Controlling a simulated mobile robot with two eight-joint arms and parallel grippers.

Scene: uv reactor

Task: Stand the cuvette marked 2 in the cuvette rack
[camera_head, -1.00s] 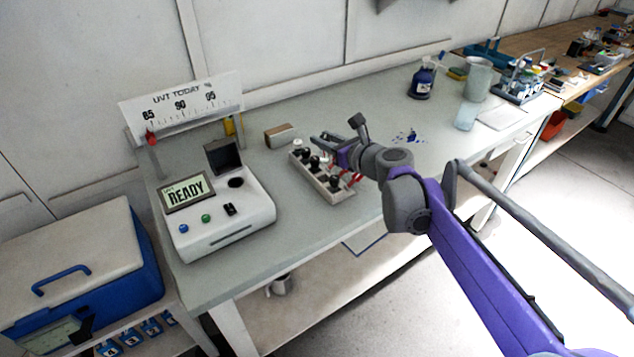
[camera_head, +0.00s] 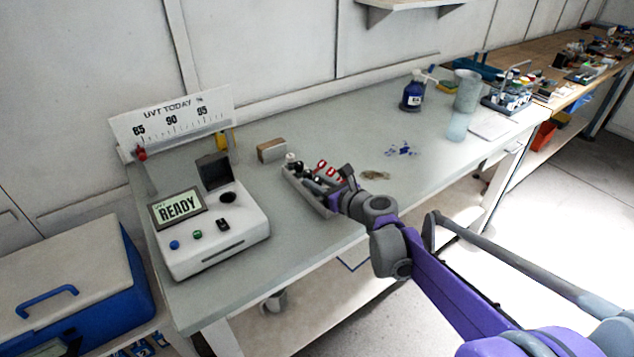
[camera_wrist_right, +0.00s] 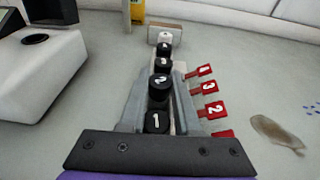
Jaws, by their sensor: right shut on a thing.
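The cuvette rack (camera_head: 318,205) stands on the bench with several black-capped cuvettes in a row. It also shows in the right wrist view (camera_wrist_right: 180,124). My right gripper (camera_head: 326,184) is low over the rack. In the right wrist view its two grey fingers (camera_wrist_right: 162,84) lie either side of the row and are shut on the black-capped cuvette marked 2 (camera_wrist_right: 160,88). The cap marked 1 (camera_wrist_right: 156,121) is nearer my palm; others stand beyond. The cuvette's lower part is hidden, so I cannot tell whether it is fully seated. My left gripper is not in view.
Red numbered tags (camera_wrist_right: 210,87) stick out along the rack's right side. The reactor with its READY screen (camera_head: 178,207) stands left. A small brown-and-white block (camera_head: 271,151) lies behind the rack. A blue bottle (camera_head: 412,96) and a beaker (camera_head: 467,91) stand farther right.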

